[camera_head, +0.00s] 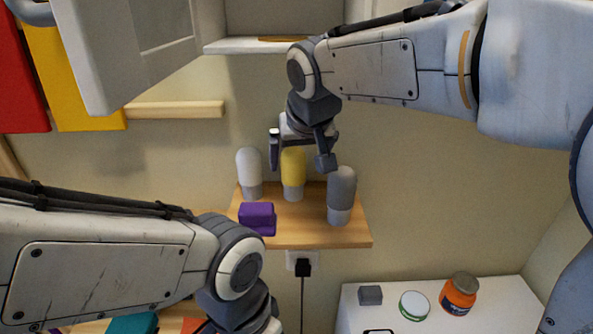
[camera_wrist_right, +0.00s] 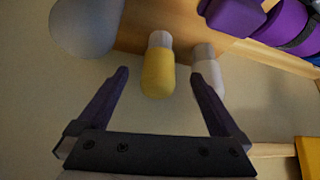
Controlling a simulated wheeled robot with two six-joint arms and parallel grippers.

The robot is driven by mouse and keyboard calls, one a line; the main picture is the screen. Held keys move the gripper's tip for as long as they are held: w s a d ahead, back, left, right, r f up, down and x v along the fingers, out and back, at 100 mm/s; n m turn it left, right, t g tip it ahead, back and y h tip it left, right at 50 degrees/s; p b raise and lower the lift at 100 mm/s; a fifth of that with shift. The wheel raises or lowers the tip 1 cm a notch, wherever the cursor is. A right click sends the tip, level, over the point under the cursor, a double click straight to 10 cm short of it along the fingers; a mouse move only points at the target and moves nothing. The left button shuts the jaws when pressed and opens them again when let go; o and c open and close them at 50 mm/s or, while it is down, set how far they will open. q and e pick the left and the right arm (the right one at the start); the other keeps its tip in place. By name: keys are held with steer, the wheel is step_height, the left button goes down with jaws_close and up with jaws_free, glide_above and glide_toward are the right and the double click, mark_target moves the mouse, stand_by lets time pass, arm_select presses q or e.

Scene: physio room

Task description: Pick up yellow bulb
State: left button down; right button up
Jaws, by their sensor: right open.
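The yellow bulb (camera_head: 293,170) stands upright on a small wooden wall shelf (camera_head: 300,236), between a white bulb (camera_head: 249,172) and a grey bulb (camera_head: 341,190). My right gripper (camera_head: 300,160) is open and empty, pointing down over the yellow bulb. In the right wrist view the yellow bulb (camera_wrist_right: 158,72) lies between the two fingertips, with a gap on both sides. The white bulb (camera_wrist_right: 207,72) is close to one finger there, and the grey bulb (camera_wrist_right: 88,25) is beyond the other. My left arm comes in at lower left; its gripper is out of the frame.
A purple object (camera_head: 257,218) sits at the shelf's front left. Above is an open white cabinet (camera_head: 225,47) with its door swung left. Below right, a white surface (camera_head: 500,315) holds a grey block (camera_head: 370,295), a green-rimmed jar (camera_head: 414,305) and an orange jar (camera_head: 459,294).

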mark_target(296, 169)
steer(key=p+x, duration=0.1)
steer(key=x, duration=0.3)
steer(key=shift+w+f, duration=0.1)
steer(key=shift+f, duration=0.05)
steer(key=shift+w+f+p, duration=0.15)
steer(key=shift+w+p, duration=0.05)
steer(key=shift+p, duration=0.1)
steer(key=p+x, duration=0.2)
steer(key=x, duration=0.2)
steer(key=shift+w+f, duration=0.3)
steer(key=shift+f, duration=0.1)
steer(key=shift+a, duration=0.1)
steer(key=c, duration=1.4)
steer(key=shift+r, duration=0.1)
jaws_close()
steer(key=shift+r, duration=0.1)
